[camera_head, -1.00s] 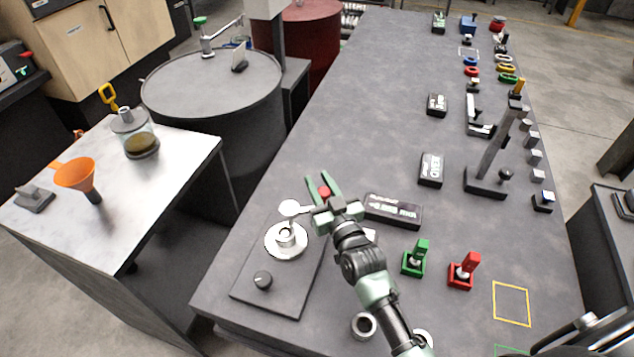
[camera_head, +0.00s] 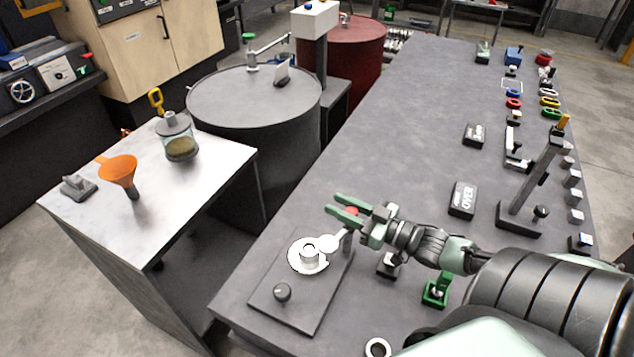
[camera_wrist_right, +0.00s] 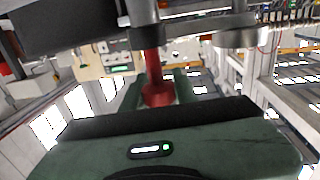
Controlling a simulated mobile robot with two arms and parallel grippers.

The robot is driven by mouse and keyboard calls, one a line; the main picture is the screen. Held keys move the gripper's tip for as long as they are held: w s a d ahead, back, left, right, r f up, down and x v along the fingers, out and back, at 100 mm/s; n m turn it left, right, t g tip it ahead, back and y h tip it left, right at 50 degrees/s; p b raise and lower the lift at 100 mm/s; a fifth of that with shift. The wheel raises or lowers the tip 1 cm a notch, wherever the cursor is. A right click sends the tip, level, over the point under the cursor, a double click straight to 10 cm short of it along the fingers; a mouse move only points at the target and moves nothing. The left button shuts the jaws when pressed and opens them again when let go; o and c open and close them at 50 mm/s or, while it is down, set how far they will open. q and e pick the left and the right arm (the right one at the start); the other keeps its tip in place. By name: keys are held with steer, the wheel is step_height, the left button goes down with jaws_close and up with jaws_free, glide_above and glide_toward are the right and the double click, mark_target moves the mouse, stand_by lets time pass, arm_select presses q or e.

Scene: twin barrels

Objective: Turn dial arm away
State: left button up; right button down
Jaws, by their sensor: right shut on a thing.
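The dial (camera_head: 306,256) is a white disc with a metal hub on a dark plate (camera_head: 283,312). A round white tab (camera_head: 328,243) sits at its right side. A red knob (camera_head: 352,211) shows between the green fingers of my right gripper (camera_head: 347,208), beyond the dial. In the right wrist view the red knob (camera_wrist_right: 155,82) is a red post between the fingers. The gripper is shut on it. The dial arm under the gripper is mostly hidden. My left gripper is not in view.
A green clamp-like block (camera_head: 437,290) is to the right, near my arm. A tall lever (camera_head: 540,170) stands farther right. The bench surface (camera_head: 400,130) beyond the gripper is mostly clear.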

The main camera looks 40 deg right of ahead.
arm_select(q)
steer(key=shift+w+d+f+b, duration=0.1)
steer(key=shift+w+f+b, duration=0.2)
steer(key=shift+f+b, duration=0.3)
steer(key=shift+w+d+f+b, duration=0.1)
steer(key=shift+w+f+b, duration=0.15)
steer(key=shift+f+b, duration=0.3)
arm_select(e)
steer(key=n+y, duration=0.1)
steer(key=n+g+y, duration=0.1)
steer(key=g+y, duration=0.1)
steer(key=shift+s+a+f+n+y, duration=0.2)
steer(key=shift+a+n+y, duration=0.1)
steer(key=shift+n+y, duration=0.1)
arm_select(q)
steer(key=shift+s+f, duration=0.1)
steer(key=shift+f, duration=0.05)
arm_select(e)
steer(key=shift+r+y, duration=0.1)
steer(key=shift+y, duration=0.2)
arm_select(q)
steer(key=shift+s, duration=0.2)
arm_select(e)
steer(key=c, duration=1.1)
jaws_free()
